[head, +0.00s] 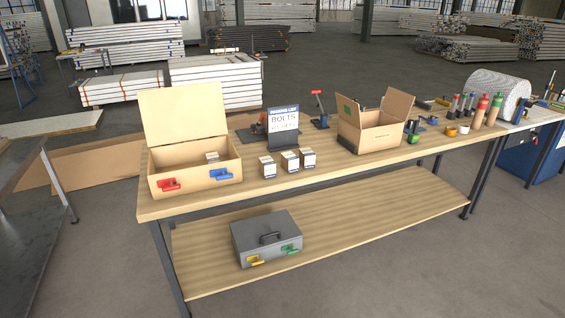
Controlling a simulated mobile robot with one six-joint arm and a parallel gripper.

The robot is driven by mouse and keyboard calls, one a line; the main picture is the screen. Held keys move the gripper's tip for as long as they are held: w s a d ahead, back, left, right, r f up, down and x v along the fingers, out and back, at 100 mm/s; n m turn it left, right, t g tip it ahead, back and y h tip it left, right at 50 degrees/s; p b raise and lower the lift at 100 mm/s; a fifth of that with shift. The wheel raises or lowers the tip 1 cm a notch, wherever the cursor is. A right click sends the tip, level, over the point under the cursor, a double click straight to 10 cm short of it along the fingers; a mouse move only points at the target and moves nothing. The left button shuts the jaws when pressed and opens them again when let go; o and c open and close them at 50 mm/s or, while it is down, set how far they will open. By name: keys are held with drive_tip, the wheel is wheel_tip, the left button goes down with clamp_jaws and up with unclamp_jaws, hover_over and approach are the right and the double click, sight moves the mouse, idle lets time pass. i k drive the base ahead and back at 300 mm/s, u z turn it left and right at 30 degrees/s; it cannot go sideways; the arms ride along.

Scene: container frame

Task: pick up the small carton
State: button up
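Three small cartons stand in a row on the wooden workbench (330,171), in front of a "BOLTS" sign (284,120): a left one (267,168), a middle one (290,162) and a right one (308,159). They look white and brown, upright and close together. Another small, pale carton-like item (212,157) is inside the open wooden box (195,178) to their left, its lower part hidden by the front wall. I cannot tell which carton the task means. My gripper is not in view.
The wooden box has an upright lid and red and blue latches. An open cardboard box (377,137) stands right of the cartons. Bottles (483,107) and tools crowd the right end. A grey case (266,238) sits on the lower shelf. Bench top before the cartons is clear.

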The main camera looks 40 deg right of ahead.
sight(290, 161)
drive_tip(key=i, duration=0.85)
drive_tip(key=z, duration=0.05)
